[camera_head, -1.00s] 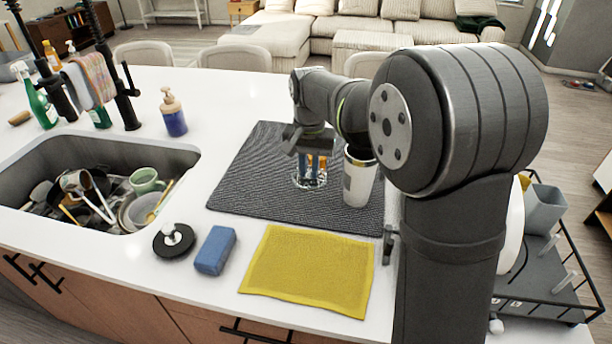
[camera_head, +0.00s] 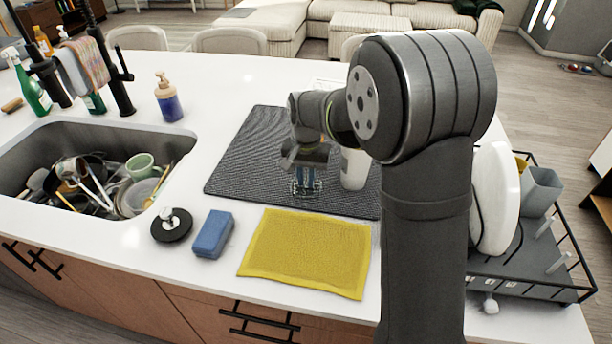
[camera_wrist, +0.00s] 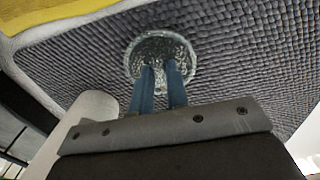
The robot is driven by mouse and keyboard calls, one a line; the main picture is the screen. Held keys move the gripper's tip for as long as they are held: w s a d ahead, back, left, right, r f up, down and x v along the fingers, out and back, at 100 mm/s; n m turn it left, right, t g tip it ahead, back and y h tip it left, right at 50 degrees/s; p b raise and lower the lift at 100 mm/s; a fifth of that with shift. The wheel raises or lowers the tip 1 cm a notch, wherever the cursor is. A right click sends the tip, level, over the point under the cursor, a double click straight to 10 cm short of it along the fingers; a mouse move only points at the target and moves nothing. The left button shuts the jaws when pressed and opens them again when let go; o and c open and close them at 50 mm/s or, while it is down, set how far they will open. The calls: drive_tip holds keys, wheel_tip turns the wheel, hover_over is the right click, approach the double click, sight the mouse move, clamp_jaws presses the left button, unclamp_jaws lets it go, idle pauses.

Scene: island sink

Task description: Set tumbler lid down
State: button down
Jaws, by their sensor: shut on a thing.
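The tumbler lid (camera_head: 306,188) is a clear, round disc over the front part of the dark textured mat (camera_head: 255,150). In the wrist view the lid (camera_wrist: 178,48) shows as a glassy circle against the mat's weave. My gripper (camera_head: 306,179) points down with its blue fingers shut on the lid; the fingers also meet it in the wrist view (camera_wrist: 160,70). I cannot tell whether the lid touches the mat. The white tumbler (camera_head: 354,170) stands upright on the mat just right of the lid, partly hidden by my arm.
A yellow cloth (camera_head: 305,252) lies in front of the mat. A blue sponge (camera_head: 213,234) and a black round piece with a knob (camera_head: 171,228) lie left of it. The sink (camera_head: 55,140) holds dishes. A dish rack (camera_head: 540,262) is at right.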

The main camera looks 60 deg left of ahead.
drive_tip(key=c, duration=1.4)
unclamp_jaws()
wheel_tip(320, 180, up, 12)
drive_tip(key=shift+r, duration=0.2)
hover_over(306, 181)
drive_tip(key=shift+f, duration=4.4)
